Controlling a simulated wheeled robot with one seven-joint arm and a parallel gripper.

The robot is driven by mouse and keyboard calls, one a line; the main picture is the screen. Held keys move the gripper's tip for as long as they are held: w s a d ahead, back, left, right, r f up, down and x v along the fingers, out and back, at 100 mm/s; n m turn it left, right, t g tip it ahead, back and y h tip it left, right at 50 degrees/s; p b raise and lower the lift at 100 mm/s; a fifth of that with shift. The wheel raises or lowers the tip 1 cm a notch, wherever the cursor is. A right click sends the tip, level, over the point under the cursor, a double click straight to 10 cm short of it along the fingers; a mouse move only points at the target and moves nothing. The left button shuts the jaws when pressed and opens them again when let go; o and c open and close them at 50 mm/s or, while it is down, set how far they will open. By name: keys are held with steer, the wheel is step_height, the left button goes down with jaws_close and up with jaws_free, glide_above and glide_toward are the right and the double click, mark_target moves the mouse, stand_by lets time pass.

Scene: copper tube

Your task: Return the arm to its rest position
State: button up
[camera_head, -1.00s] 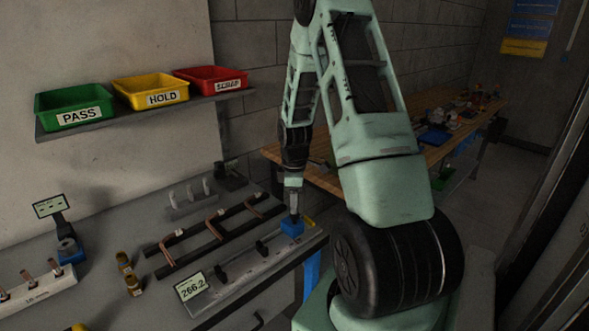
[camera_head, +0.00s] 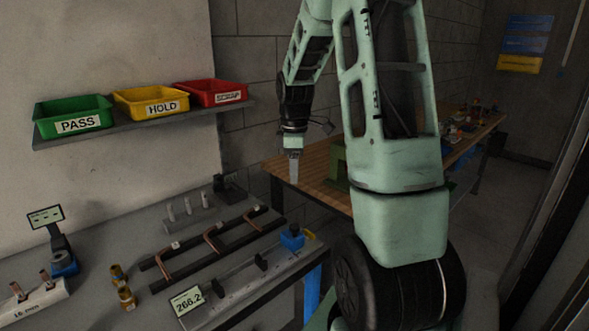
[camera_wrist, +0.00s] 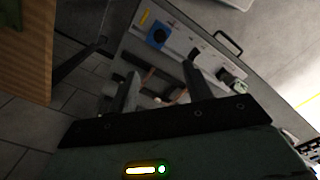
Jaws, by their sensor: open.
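My gripper (camera_head: 293,168) hangs pointing down in the head view, raised clear above the back right of the grey workbench (camera_head: 90,222). In the wrist view my gripper (camera_wrist: 158,85) shows its two fingers apart with nothing between them. My arm rises above it and fills the middle of the head view. Below is the measuring rail with its blue block (camera_head: 291,237) and a display reading 266.2 (camera_head: 187,300). Bent copper tubes (camera_head: 211,240) lie across a dark two-bar rack.
Green PASS (camera_head: 75,112), yellow HOLD (camera_head: 150,98) and red (camera_head: 212,90) trays sit on a wall shelf at the left. A wooden bench (camera_head: 312,165) with a green object (camera_head: 338,165) stands behind my arm. Brass fittings (camera_head: 123,290) stand on the grey bench.

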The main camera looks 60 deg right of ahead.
stand_by(0.3)
steer(key=w+a+f+n+b, duration=0.1)
steer(key=w+a+b, duration=0.1)
steer(key=a, duration=2.7)
steer(key=s+a+f+b, duration=0.1)
steer(key=s+a+f, duration=0.2)
steer(key=s+a, duration=1.4)
steer(key=shift+s+y, duration=0.25)
steer(key=shift+y, duration=0.05)
